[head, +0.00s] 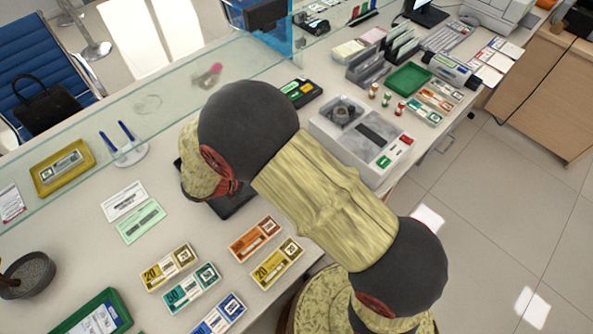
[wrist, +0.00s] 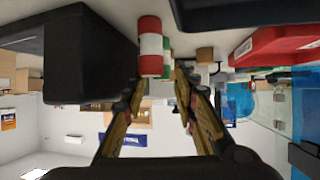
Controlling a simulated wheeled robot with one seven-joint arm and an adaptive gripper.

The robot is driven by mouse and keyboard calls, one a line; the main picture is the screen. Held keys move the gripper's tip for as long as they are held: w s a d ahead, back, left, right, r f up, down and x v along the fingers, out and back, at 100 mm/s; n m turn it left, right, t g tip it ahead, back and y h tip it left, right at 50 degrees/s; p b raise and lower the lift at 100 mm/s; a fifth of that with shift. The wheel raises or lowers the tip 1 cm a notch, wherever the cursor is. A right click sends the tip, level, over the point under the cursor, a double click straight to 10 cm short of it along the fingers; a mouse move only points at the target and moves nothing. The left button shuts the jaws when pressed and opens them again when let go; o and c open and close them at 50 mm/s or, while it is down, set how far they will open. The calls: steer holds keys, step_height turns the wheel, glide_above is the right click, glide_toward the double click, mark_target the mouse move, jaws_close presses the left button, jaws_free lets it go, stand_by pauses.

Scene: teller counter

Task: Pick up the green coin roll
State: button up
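Several small coin rolls stand upright on the counter in the head view. A red and white roll (head: 400,108) is nearest, and the green coin roll (head: 386,99) appears to be just beyond it. The wrist view is upside down. There the red and white roll (wrist: 150,45) is large, near the left fingertip, and partly covers the green roll (wrist: 168,47) behind it. My gripper (wrist: 160,78) is open, with nothing between its fingers. The rolls are ahead of the fingertips. In the head view my arm hides the gripper.
A green tray (head: 407,79) lies beside the rolls, with banknote bundles (head: 434,98) to its right. A grey counting machine (head: 362,139) stands nearer. In the wrist view a black box (wrist: 90,55) is left and a red object (wrist: 275,45) right.

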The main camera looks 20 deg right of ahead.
steer(key=b+x, duration=0.1)
steer(key=x, duration=0.4)
steer(key=shift+w+r+b, duration=0.15)
steer(key=shift+r+b, duration=0.05)
steer(key=shift+b, duration=0.1)
steer(key=shift+c, duration=0.4)
jaws_close()
